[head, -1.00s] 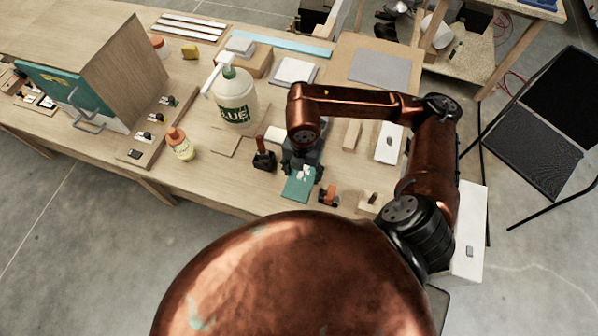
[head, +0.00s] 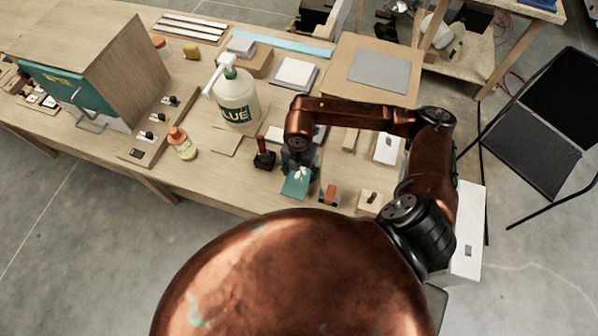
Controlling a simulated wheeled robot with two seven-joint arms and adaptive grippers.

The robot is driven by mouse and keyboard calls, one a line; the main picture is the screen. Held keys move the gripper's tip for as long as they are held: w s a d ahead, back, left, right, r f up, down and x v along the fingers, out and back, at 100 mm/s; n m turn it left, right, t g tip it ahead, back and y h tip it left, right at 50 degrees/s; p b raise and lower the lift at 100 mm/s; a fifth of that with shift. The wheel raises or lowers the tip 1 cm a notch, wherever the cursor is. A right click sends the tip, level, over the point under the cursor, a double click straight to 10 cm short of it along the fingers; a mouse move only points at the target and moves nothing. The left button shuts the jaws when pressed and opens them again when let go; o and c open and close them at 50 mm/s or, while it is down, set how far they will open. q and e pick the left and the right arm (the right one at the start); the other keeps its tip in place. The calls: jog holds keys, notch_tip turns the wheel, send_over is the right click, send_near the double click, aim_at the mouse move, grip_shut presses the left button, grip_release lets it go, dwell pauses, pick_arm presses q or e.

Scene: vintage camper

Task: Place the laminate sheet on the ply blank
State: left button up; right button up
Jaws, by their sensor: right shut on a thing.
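The laminate sheet (head: 296,187) is a small teal-green square near the front edge of the bench. My right gripper (head: 299,168) is shut on it from above, at its far edge. I cannot tell whether the sheet touches the bench top. A thin, pale wooden square (head: 224,144), which looks like the ply blank, lies flat to the left, in front of the glue bottle. The sheet is apart from it. My left gripper is not in view.
A glue pump bottle (head: 237,100) stands behind the wooden square. A dark roller-like tool (head: 264,158) stands between the square and my right gripper. A small orange-capped bottle (head: 181,144) is further left. An orange-and-black tool (head: 329,196) lies right of the sheet.

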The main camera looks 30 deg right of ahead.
aim_at(299, 176)
jog(key=shift+f, duration=0.2)
jog(key=o, duration=1.2)
jog(key=shift+r, duration=0.1)
jog(key=shift+r, duration=0.15)
notch_tip(299, 176, up, 12)
jog(key=shift+r+b, duration=0.1)
jog(key=shift+b, duration=0.55)
